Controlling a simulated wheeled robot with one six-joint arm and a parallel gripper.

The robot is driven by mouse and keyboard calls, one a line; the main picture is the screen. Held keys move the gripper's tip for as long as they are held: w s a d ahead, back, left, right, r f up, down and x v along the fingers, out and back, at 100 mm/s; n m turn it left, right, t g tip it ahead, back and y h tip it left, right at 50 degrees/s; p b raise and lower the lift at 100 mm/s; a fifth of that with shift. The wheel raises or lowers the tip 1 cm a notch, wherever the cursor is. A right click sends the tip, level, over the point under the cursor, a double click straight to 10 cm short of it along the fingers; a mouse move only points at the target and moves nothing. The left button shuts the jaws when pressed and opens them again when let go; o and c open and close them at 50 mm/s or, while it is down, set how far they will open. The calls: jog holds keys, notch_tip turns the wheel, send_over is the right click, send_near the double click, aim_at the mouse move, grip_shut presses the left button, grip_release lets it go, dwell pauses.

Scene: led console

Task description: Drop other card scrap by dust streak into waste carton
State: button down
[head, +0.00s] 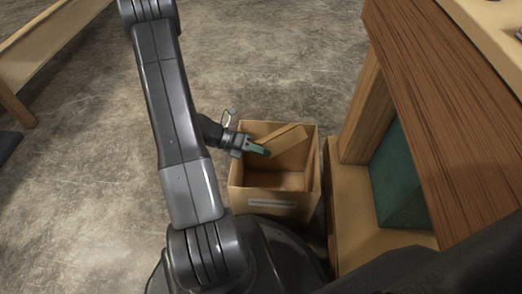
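The waste carton (250,194) is an open brown cardboard box on the floor, with a pale label on its near side. My gripper (265,151), with green fingertips, reaches in from the left over the carton's opening. A flat tan card scrap (287,139) slants up to the right from beside the fingertips, within the carton's outline. I cannot tell whether the fingers grip it or it leans inside the box. The gap between the fingers is too small to see. The carton's visible bottom looks bare. No dust streak can be made out.
A wooden bench (440,110) with a lower shelf (350,215) stands close to the carton's right. A dark green box (398,185) sits on that shelf. Another wooden table (40,50) is at the upper left. The concrete floor (270,60) behind the carton is clear.

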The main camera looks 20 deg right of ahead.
jog(key=shift+f+b, duration=0.3)
jog(key=shift+f, duration=0.35)
jog(key=c, duration=1.5)
grip_release()
jog(key=shift+c, duration=0.2)
jog(key=p+v, duration=0.5)
jog(key=v, duration=0.9)
jog(key=shift+p, duration=0.4)
jog(key=shift+s, duration=0.1)
